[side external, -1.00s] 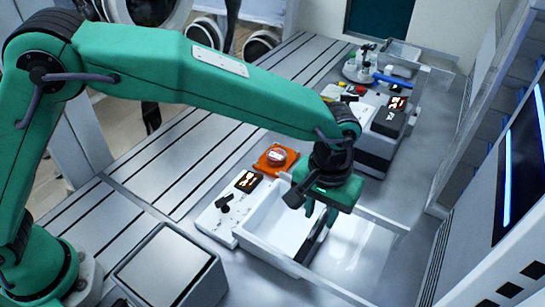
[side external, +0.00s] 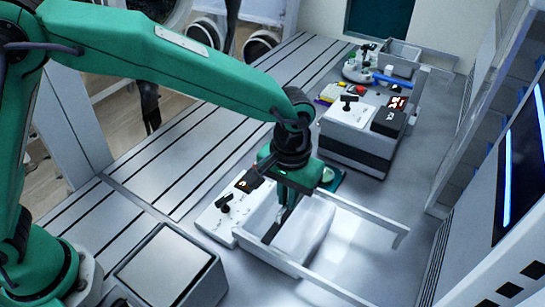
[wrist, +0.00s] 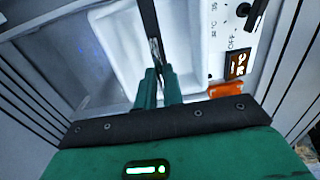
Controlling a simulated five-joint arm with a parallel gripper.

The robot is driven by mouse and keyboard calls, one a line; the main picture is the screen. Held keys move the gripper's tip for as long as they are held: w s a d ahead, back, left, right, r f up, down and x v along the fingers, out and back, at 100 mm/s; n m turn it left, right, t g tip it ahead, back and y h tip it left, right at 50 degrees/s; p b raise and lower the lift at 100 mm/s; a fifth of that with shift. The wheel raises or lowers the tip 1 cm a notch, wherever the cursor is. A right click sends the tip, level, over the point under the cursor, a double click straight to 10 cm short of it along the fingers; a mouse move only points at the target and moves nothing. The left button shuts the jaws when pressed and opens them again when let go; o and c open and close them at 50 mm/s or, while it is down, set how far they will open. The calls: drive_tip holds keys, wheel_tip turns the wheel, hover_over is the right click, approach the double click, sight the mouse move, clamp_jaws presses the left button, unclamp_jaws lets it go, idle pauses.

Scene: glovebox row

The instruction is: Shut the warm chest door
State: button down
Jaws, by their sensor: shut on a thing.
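The warm chest (side external: 243,232) is a low white box with an open frame of rails reaching to the right. Its sliding door (side external: 308,235) looks like a clear pane with a black bar (side external: 271,232) along its left edge. My gripper (side external: 283,212) points down and is shut on this bar, near the chest's left end. A narrow uncovered strip shows between the bar and the control panel (side external: 228,203). In the wrist view, my fingers (wrist: 157,78) close around the bar (wrist: 149,22), with the white basin (wrist: 122,45) beside it. My fingers partly hide the bar.
A second white device (side external: 350,110) with a dark base stands behind. An orange object (wrist: 226,88) shows near the panel in the wrist view. A grey block (side external: 170,268) sits at front left. The grooved bench at left is clear.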

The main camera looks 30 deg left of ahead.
drive_tip(key=a, duration=0.7)
drive_tip(key=shift+w+r, duration=0.1)
drive_tip(key=c, duration=1.5)
unclamp_jaws()
drive_tip(key=shift+c, duration=0.2)
drive_tip(key=shift+d, duration=0.1)
drive_tip(key=shift+r, duration=0.35)
wheel_tip(320, 180, up, 7)
